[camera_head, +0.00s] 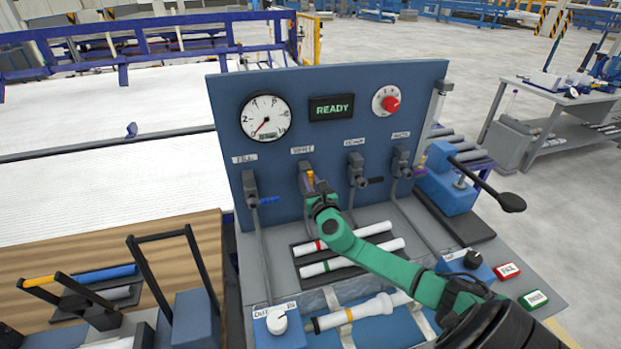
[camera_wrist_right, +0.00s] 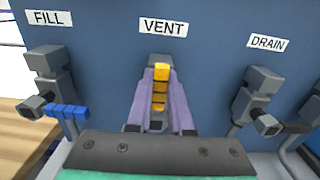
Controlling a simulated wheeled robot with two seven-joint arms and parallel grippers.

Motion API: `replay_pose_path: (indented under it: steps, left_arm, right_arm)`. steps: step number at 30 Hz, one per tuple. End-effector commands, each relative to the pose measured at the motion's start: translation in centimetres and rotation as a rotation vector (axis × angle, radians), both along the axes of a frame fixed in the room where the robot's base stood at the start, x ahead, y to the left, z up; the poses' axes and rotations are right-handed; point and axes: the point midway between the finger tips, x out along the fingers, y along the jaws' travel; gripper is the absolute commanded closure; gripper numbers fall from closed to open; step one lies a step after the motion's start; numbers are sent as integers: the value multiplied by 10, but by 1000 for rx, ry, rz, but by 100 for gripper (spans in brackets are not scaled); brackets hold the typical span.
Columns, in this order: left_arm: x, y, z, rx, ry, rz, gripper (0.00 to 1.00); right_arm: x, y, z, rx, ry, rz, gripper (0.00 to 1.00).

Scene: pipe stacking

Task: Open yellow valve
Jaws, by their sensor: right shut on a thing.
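The yellow valve (camera_head: 310,177) is the VENT valve on the blue upright panel, second from the left. My right gripper (camera_head: 316,190) reaches it from the front right, its green arm crossing the bench. In the right wrist view, the yellow handle (camera_wrist_right: 160,88) lies between the purple fingers of my right gripper (camera_wrist_right: 158,105), which are shut on it. The handle lines up with the fingers and appears upright in the picture; part of it is hidden by the gripper. My left gripper is not in view.
The FILL valve with a blue handle (camera_wrist_right: 68,111) is on the left. The DRAIN valve with a black handle (camera_wrist_right: 285,127) is on the right. Above are a gauge (camera_head: 265,117), a READY display (camera_head: 332,107) and a red knob (camera_head: 390,104). White pipes (camera_head: 328,266) lie below.

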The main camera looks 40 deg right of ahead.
Motion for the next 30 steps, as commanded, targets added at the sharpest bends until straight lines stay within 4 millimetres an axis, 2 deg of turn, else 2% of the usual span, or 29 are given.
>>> replay_pose_path:
  steps: [1,7,8,9,10,19,22,26,30]
  left_arm:
    - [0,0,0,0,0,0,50]
    - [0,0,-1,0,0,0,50]
    - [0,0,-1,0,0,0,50]
    - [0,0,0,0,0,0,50]
    - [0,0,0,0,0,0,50]
    - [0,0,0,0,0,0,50]
    - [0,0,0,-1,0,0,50]
    - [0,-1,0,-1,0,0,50]
    - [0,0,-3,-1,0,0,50]
  right_arm:
    - [-1,2,-5,-2,10,4,100]
    - [-1,2,-5,-2,10,5,100]
    - [-1,2,-5,-2,10,5,74]
    - [-1,2,-5,-2,9,5,58]
    - [-1,2,-5,-2,9,5,51]
    - [-1,1,-2,-1,4,2,51]
    - [-6,3,-3,-1,4,2,51]
    - [-25,9,-3,-1,6,4,51]
    - [-56,21,-5,-1,9,6,51]
